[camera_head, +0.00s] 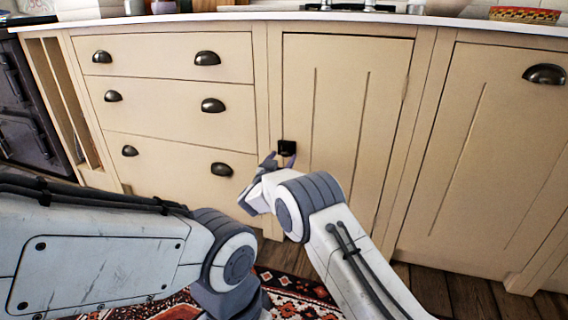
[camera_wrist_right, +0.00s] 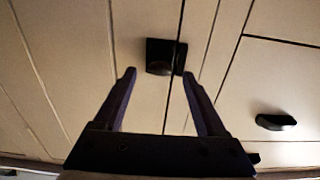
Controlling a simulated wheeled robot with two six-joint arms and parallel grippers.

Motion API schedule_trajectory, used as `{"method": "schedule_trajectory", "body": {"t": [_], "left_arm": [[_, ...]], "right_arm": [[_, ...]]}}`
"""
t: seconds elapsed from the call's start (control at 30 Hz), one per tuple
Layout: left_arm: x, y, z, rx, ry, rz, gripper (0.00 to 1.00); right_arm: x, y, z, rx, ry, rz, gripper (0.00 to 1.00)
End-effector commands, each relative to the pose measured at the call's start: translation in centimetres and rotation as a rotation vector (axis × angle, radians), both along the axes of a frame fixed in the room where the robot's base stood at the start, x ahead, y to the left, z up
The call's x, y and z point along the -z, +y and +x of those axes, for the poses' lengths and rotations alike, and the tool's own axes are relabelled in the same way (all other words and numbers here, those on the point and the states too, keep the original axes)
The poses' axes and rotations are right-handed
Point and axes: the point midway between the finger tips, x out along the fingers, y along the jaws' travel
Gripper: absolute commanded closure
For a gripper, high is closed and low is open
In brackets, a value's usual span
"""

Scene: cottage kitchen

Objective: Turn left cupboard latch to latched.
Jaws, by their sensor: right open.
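The left cupboard latch (camera_head: 287,148) is a small dark block at the left edge of the cream left cupboard door (camera_head: 345,125). It also shows in the right wrist view (camera_wrist_right: 160,52), as a dark plate with a rounded knob over the door seam. Its exact turn is hard to make out. My right gripper (camera_head: 280,158) is just below the latch in the head view. In the right wrist view the right gripper (camera_wrist_right: 159,76) is open, with the latch centred just beyond its fingertips and nothing held. My left arm comes in from the left; its gripper is out of view.
Drawers with dark cup handles (camera_head: 207,58) are left of the door. Another cupboard door (camera_head: 500,140) with a cup handle is at the right. The worktop (camera_head: 390,17) runs above. A patterned rug (camera_head: 300,285) lies on the floor. The door looks closed.

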Motion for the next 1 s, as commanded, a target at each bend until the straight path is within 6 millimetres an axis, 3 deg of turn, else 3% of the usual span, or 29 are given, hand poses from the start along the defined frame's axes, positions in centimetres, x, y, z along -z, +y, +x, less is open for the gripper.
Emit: {"method": "schedule_trajectory", "body": {"t": [0.2, 0.53, 0.57, 0.73, 1.0], "left_arm": [[1.1, 0.0, 0.0, 0.000, 0.000, 0.000, 1.00], [1.1, 0.0, 0.0, 0.000, 0.000, 0.000, 1.00], [1.1, 0.0, 0.0, 0.000, 0.000, 0.000, 1.00], [1.1, 0.0, 0.0, 0.000, 0.000, 0.000, 1.00], [0.5, 0.0, 0.0, 0.000, 0.000, 0.000, 1.00]], "right_arm": [[0.1, -0.5, 1.8, 0.000, 0.000, 0.001, 0.26], [0.0, -0.6, 2.0, -0.002, 0.002, -0.002, 0.26], [0.0, -0.6, 2.0, -0.002, 0.002, -0.002, 0.34], [0.0, -0.6, 2.0, -0.002, 0.001, -0.001, 0.99], [-0.2, -0.6, 2.0, -0.001, 0.007, -0.016, 1.00]]}}
